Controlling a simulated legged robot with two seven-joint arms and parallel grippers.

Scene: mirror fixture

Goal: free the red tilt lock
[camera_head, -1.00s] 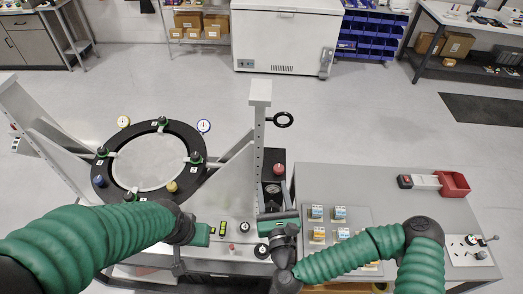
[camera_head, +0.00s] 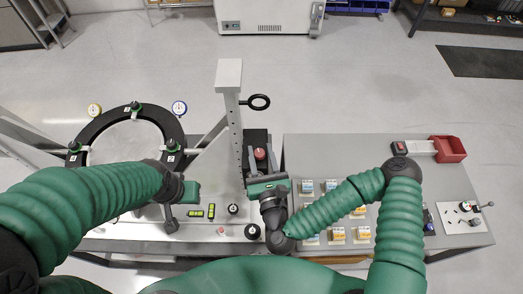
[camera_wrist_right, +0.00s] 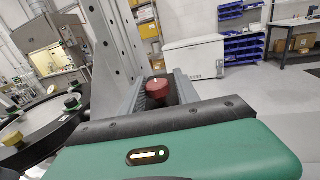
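The red tilt lock, a round red knob (camera_head: 260,154), stands on a dark unit beside the white upright post. My right gripper (camera_head: 261,163) is at it, with its fingers pointing away from me. In the right wrist view the red knob (camera_wrist_right: 158,88) shows between the two grey fingers (camera_wrist_right: 167,88), which are apart. I cannot tell whether either finger touches it. The black ring mirror fixture (camera_head: 128,112) is at the left, partly hidden by my left arm. My left gripper (camera_head: 180,208) is over the bench's front part, and its fingertips are not clear.
Black knobs (camera_head: 233,209) and yellow-green levels (camera_head: 203,212) are on the bench. A switch panel (camera_head: 335,235) and red bin (camera_head: 449,148) lie right.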

